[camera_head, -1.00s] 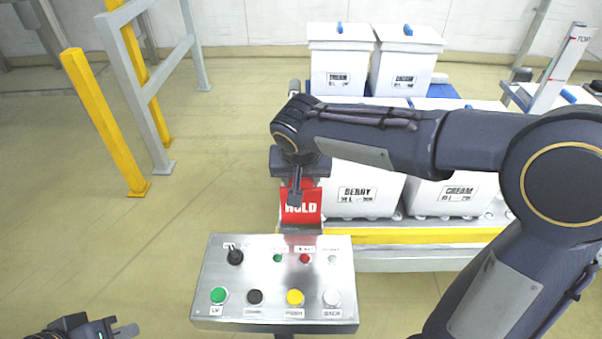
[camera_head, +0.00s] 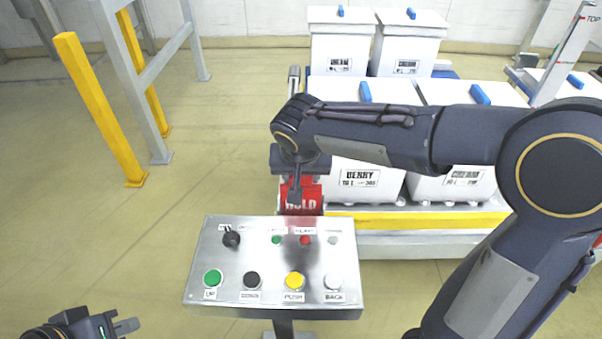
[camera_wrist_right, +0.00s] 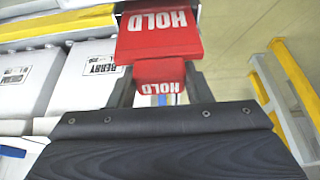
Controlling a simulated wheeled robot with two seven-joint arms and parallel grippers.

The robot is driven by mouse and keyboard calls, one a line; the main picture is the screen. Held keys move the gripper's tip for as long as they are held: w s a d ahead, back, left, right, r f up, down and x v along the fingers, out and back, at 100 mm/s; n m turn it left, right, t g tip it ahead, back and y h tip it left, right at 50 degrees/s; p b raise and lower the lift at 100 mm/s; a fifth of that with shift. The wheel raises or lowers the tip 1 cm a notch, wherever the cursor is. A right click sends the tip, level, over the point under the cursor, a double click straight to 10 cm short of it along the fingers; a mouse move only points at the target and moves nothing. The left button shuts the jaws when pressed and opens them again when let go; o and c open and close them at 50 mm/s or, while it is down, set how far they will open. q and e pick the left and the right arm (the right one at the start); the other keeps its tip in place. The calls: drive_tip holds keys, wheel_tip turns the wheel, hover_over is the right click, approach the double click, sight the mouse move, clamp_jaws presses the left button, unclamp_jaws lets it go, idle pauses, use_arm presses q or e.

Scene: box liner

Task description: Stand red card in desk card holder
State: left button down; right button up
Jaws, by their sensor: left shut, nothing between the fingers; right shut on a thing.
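A red card (camera_head: 302,194) lettered HOLD is at my right gripper (camera_head: 296,198), just beyond the far edge of the metal control desk (camera_head: 210,255). In the right wrist view the card's broad red face (camera_wrist_right: 157,45) lies past the fingers. A smaller red part (camera_wrist_right: 158,72), also lettered HOLD, sits between the two fingers of my right gripper (camera_wrist_right: 160,88), which is shut on the card. I cannot make out the card holder. My left gripper (camera_head: 127,326) is shut and empty at the lower left, apart from the desk.
The desk carries a black lever (camera_head: 232,238) and several coloured buttons. White lidded bins (camera_head: 358,180) stand behind on a yellow-edged platform (camera_head: 420,220). A yellow post (camera_head: 100,110) and grey frame stand at left. Floor between them and the desk is clear.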

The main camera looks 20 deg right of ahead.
drive_tip(key=o, duration=1.3)
drive_tip(key=shift+r+p, duration=2.5)
drive_tip(key=shift+r, duration=1.05)
drive_tip(key=shift+s, duration=0.1)
